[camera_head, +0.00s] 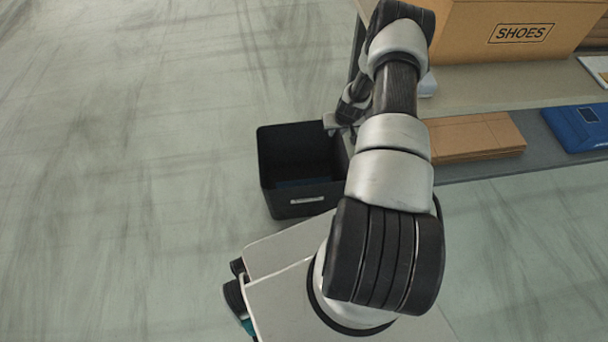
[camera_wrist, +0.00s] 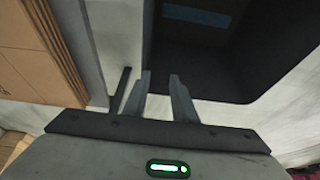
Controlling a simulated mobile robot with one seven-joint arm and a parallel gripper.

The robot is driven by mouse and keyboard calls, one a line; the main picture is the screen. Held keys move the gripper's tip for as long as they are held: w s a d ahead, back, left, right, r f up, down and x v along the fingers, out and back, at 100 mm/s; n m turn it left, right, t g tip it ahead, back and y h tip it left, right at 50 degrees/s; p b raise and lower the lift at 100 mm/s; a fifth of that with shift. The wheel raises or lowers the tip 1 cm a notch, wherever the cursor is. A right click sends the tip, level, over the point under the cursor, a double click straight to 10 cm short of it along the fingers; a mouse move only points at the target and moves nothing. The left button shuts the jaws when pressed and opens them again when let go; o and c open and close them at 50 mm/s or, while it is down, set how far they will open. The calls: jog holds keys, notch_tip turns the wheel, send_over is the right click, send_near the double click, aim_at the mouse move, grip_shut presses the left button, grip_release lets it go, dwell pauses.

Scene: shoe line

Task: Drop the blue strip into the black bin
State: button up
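The black bin (camera_head: 275,200) stands on the floor left of the shelf, with a pale label on its front. In the wrist view the bin's dark inside (camera_wrist: 225,75) fills the upper right. The blue strip (camera_wrist: 197,15) lies on the bin's bottom, at the top of the wrist view; in the head view a dark blue patch (camera_head: 305,183) shows low inside the bin. My gripper (camera_wrist: 162,82) is open, its two fingers apart with nothing between them. It is at the bin's right side near the rim, largely hidden by my arm in the head view.
A shelf unit (camera_head: 465,98) stands to the right, with a SHOES box (camera_head: 500,50) on top. Flat cardboard (camera_head: 470,138) and a blue package (camera_head: 580,128) lie on the lower level. The floor left of the bin is clear.

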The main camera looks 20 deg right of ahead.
jog(key=shift+r, duration=0.1)
jog(key=p+v, duration=0.5)
jog(key=v, duration=1.2)
jog(key=shift+r, duration=0.15)
